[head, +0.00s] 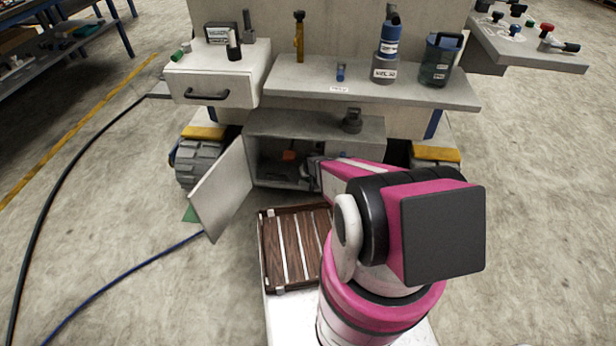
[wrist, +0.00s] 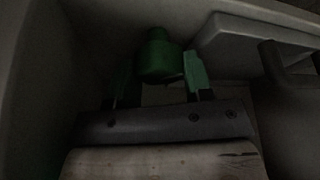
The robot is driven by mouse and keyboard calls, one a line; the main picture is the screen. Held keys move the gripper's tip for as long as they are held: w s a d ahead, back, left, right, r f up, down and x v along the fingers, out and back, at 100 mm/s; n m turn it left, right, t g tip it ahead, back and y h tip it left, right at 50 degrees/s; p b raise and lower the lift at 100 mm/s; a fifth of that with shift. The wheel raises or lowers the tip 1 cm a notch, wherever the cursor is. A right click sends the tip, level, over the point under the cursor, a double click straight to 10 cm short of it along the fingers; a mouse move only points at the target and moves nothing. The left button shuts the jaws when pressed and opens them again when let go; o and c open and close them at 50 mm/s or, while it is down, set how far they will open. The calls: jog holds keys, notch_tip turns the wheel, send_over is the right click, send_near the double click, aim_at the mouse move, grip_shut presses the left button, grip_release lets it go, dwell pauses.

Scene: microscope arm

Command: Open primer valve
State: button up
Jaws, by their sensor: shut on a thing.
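In the wrist view, my gripper (wrist: 160,82) has its two fingers on either side of a dark green, rounded part (wrist: 158,56) with a narrower top, and is shut on it. This part looks like a valve knob, but no label is visible and the picture is dark. In the head view, my arm reaches into the open low cabinet (head: 225,128) under the shelf. My own arm hides much of the right side of the cabinet, and the green part cannot be made out there.
The cabinet door (head: 222,190) hangs open to the left. A dark fitting (head: 352,120) stands on the cabinet top. The shelf (head: 440,95) above holds bottles and tools. In the wrist view, a grey ledge (wrist: 255,45) is close right of the fingers.

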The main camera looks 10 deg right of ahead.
jog(key=shift+n, duration=0.6)
jog(key=shift+y, duration=0.3)
jog(key=o, duration=0.9)
jog(key=shift+r, duration=0.1)
jog(key=shift+r, duration=0.3)
jog(key=r, duration=0.4)
jog(key=shift+s+a, duration=0.3)
jog(key=shift+s, duration=0.05)
jog(key=s+a+r, duration=0.1)
jog(key=a+r, duration=0.1)
jog(key=a, duration=0.1)
jog(key=s+a+r, duration=0.2)
jog(key=a, duration=0.1)
jog(key=s+a+r, duration=0.2)
jog(key=a, duration=0.1)
jog(key=shift+s+a+r, duration=0.1)
jog(key=shift+s+a, duration=0.05)
jog(key=shift+s, duration=0.05)
